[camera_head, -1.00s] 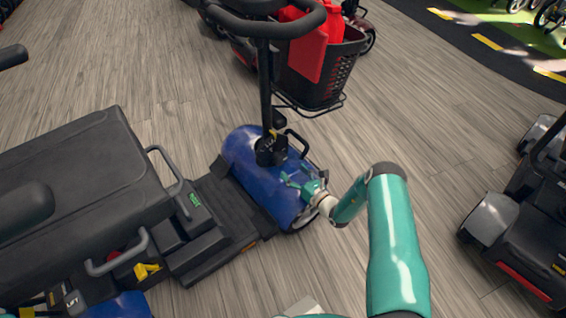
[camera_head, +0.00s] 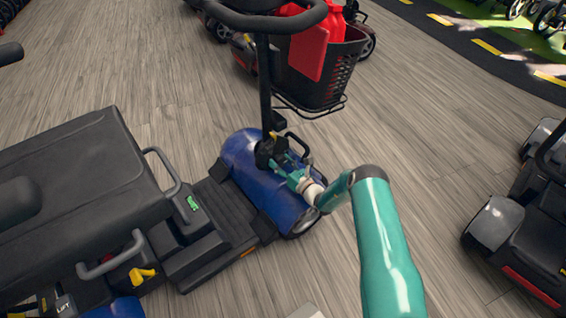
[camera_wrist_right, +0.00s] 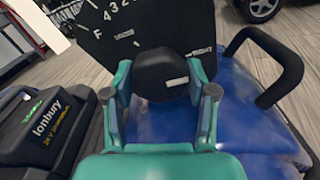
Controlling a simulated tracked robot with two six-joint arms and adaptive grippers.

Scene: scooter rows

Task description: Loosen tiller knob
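The scooter's black tiller (camera_head: 264,90) rises from a dark joint bracket (camera_head: 266,153) at the blue front cover (camera_head: 252,172). In the right wrist view, the round black tiller knob (camera_wrist_right: 162,75) sits in front of a dark plate (camera_wrist_right: 150,25) with white scale marks and a small label. My right gripper (camera_head: 283,165) is at the bracket, above the blue cover. In the right wrist view my right gripper (camera_wrist_right: 161,82) is open, with one finger on each side of the knob. Whether the fingers touch it is unclear. My left gripper is not in view.
A black grab handle (camera_wrist_right: 283,70) stands close to the right of the gripper. A black basket (camera_head: 322,75) with a red can (camera_head: 310,45) hangs ahead of the tiller. The seat (camera_head: 70,190) is at left. Another scooter (camera_head: 520,225) stands at right, with free floor between.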

